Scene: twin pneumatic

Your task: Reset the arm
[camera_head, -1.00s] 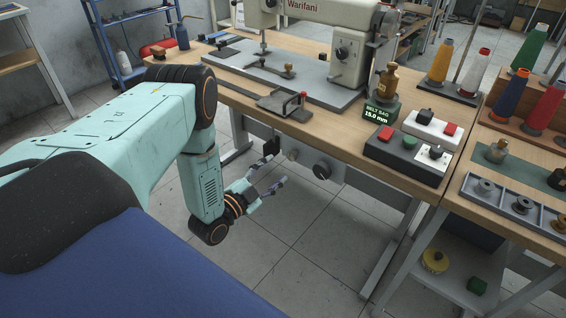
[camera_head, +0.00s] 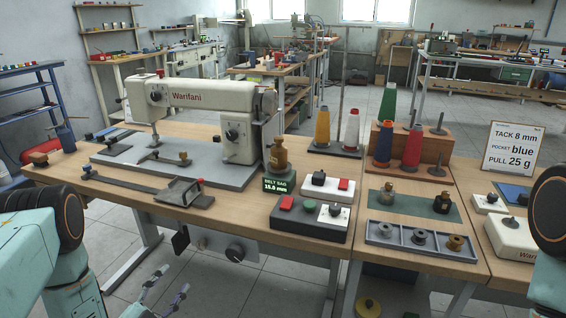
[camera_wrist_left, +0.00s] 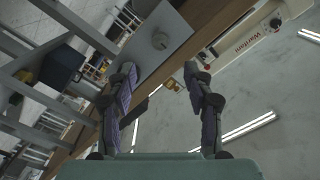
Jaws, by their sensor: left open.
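My left arm (camera_head: 38,255) comes in at the lower left edge of the head view, bent downward in front of the table. My left gripper (camera_head: 174,279) hangs low at the bottom edge, in front of and below the tabletop. Its two fingers are apart with nothing between them. The left wrist view also shows the left gripper (camera_wrist_left: 160,68) with spread fingers and the table's underside above. Part of my right arm (camera_head: 552,225) shows at the right edge. The right gripper is out of view.
The wooden table (camera_head: 225,222) carries a white sewing machine (camera_head: 205,98), a grey button box (camera_head: 310,222) and a tray of bobbins (camera_head: 420,242). Thread cones (camera_head: 383,143) stand behind. A control box with a knob (camera_head: 235,253) hangs under the table near the left gripper.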

